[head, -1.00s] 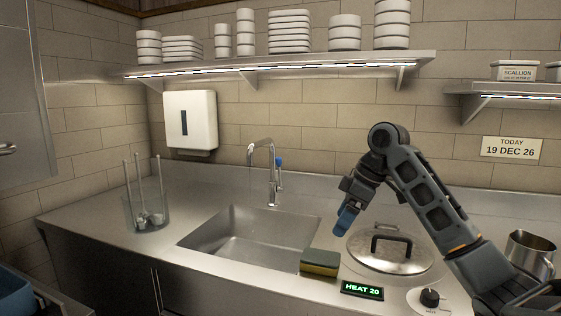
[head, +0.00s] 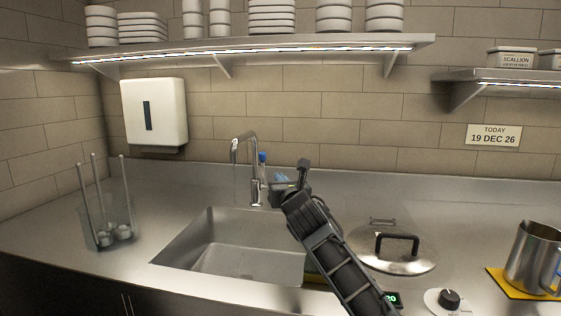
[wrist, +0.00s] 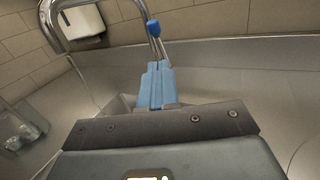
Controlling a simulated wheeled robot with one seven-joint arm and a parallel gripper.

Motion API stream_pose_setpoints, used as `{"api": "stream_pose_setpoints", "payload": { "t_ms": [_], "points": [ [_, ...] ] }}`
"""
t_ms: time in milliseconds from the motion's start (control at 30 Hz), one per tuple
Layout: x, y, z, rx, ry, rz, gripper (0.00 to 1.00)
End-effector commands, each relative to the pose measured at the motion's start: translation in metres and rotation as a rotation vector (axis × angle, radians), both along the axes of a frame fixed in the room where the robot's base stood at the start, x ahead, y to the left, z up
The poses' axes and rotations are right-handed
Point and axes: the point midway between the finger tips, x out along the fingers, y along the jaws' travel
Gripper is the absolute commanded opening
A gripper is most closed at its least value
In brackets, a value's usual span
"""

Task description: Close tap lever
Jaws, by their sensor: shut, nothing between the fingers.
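The steel tap (head: 254,186) stands behind the sink with its spout curving to the left. A thin pale stream hangs below the spout. Its lever (head: 262,172) stands up on the right side of the tap and ends in a blue knob (head: 262,157). In the wrist view the lever's blue knob (wrist: 153,28) is just beyond my fingertips. My gripper (head: 274,177) has blue fingers, pressed together and empty, close to the right of the lever. The fingers also show in the wrist view (wrist: 155,67). I cannot tell whether they touch the lever.
The sink basin (head: 225,230) lies in front of the tap. A clear container with ladles (head: 108,215) stands left. A shelf of dishes (head: 260,50) hangs above.

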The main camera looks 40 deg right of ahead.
Motion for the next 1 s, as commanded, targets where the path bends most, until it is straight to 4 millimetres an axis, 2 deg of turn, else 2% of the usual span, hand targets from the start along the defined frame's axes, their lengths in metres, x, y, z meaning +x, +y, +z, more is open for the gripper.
{"api": "stream_pose_setpoints", "payload": {
  "t_ms": [100, 233, 800, 1000],
  "points": [
    [0.005, 0.012, 0.002, -0.103, 0.008, 0.013, 0.00],
    [0.013, 0.011, 0.003, -0.125, 0.011, 0.013, 0.00],
    [0.099, -0.029, 0.014, -0.117, 0.009, 0.014, 0.00],
    [0.120, -0.039, 0.016, -0.118, 0.010, 0.014, 0.00]
  ]
}}
